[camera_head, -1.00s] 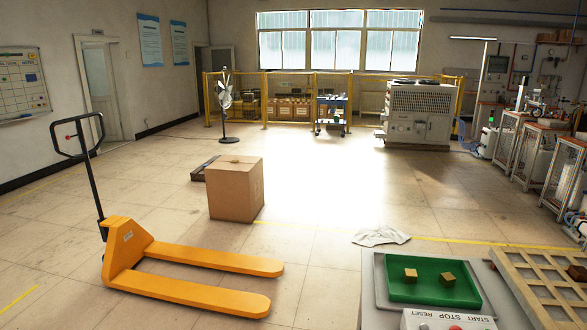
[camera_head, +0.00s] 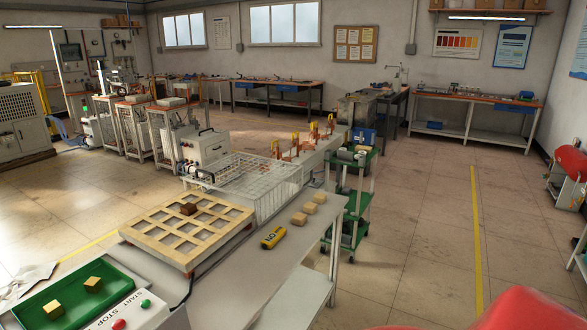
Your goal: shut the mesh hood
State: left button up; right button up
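The mesh hood (camera_head: 262,182) is a pale wire cage on the long bench in the middle of the head view, beyond the wooden grid tray. Its wire panels overlap from this angle, so I cannot tell whether it stands open or shut. A white machine box (camera_head: 206,148) with a dark handle stands at its far left side. Neither of my grippers is in view.
The bench (camera_head: 250,262) carries a wooden grid tray (camera_head: 150,262) with a dark block (camera_head: 189,209), a yellow meter (camera_head: 273,238), several wooden blocks and a green tray (camera_head: 62,290). A green cart (camera_head: 357,202) stands right of the bench. The floor (camera_head: 425,240) farther right is clear.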

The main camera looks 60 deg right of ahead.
aim_at(301, 167)
jog(key=z, duration=1.5)
jog(key=i+l, duration=0.4)
jog(key=l, duration=0.15)
jog(key=i+l, duration=0.35)
jog(key=l, duration=0.15)
jog(key=i+l, duration=0.4)
jog(key=l, duration=0.15)
jog(key=i+l, duration=0.4)
jog(key=l, duration=0.15)
jog(key=i+l, duration=0.4)
jog(key=l, duration=0.15)
jog(key=i+l, duration=0.2)
jog(key=i, duration=0.15)
jog(key=i+l, duration=0.2)
jog(key=i, duration=0.15)
jog(key=i+l, duration=0.15)
jog(key=i, duration=0.25)
